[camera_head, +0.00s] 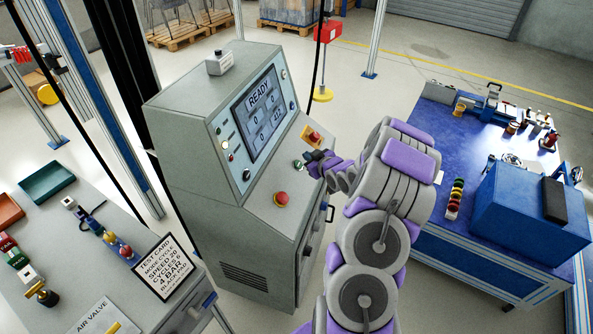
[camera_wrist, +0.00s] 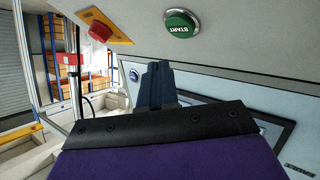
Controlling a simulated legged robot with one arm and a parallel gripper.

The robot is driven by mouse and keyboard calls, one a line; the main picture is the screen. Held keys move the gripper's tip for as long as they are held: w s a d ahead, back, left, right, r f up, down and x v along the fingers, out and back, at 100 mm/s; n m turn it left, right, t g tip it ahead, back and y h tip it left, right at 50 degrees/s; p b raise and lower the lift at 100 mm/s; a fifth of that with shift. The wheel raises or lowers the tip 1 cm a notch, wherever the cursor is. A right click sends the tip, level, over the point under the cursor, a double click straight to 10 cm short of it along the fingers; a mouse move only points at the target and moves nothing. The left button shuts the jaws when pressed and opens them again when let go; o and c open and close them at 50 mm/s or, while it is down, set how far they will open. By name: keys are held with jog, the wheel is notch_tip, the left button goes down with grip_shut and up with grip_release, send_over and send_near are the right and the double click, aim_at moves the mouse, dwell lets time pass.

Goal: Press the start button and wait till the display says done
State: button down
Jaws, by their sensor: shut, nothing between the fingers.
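The grey control console (camera_head: 190,150) stands in the middle of the head view. Its display (camera_head: 259,110) reads READY, with several number boxes below. The green start button (camera_head: 298,164) is on the sloped panel, just left of my gripper (camera_head: 314,160). In the wrist view the button (camera_wrist: 182,23), marked START, is at the top, and my gripper (camera_wrist: 155,68) points up below it, slightly to its left. The fingers are shut and empty. They appear apart from the button, with panel showing between them.
A red button (camera_wrist: 101,31) on a yellow plate is close by on the panel; a larger red button (camera_head: 281,199) is lower on the console. A blue workbench (camera_head: 430,130) stands right. A table with a test card (camera_head: 163,265) is at lower left.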

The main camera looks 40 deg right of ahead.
aim_at(299, 164)
jog(key=shift+w+d+f, duration=0.25)
jog(key=shift+d+f, duration=0.15)
jog(key=shift+f, duration=0.15)
jog(key=shift+w+d+f, duration=0.2)
jog(key=shift+d+f, duration=0.2)
jog(key=shift+f, duration=0.15)
jog(key=shift+w+a+f, duration=0.1)
jog(key=shift+a+f, duration=0.05)
jog(key=shift+f, duration=0.05)
jog(key=a, duration=0.3)
jog(key=shift+w+a+r, duration=0.1)
jog(key=shift+a+r, duration=0.3)
jog(key=shift+d+f, duration=0.25)
jog(key=shift+d, duration=0.6)
jog(key=shift+d+f, duration=0.2)
jog(key=shift+d, duration=0.65)
jog(key=shift+a+r, duration=0.2)
jog(key=shift+a, duration=0.55)
jog(key=shift+a+r, duration=0.2)
jog(key=shift+a, duration=0.5)
jog(key=shift+d+f, duration=0.2)
jog(key=shift+d, duration=0.45)
jog(key=shift+d+f, duration=0.15)
jog(key=shift+d, duration=0.45)
jog(key=shift+a+r, duration=0.25)
jog(key=shift+a, duration=0.75)
jog(key=shift+d+f, duration=0.35)
jog(key=shift+d, duration=0.5)
jog(key=shift+w+a+f, duration=0.15)
jog(key=shift+a, duration=0.45)
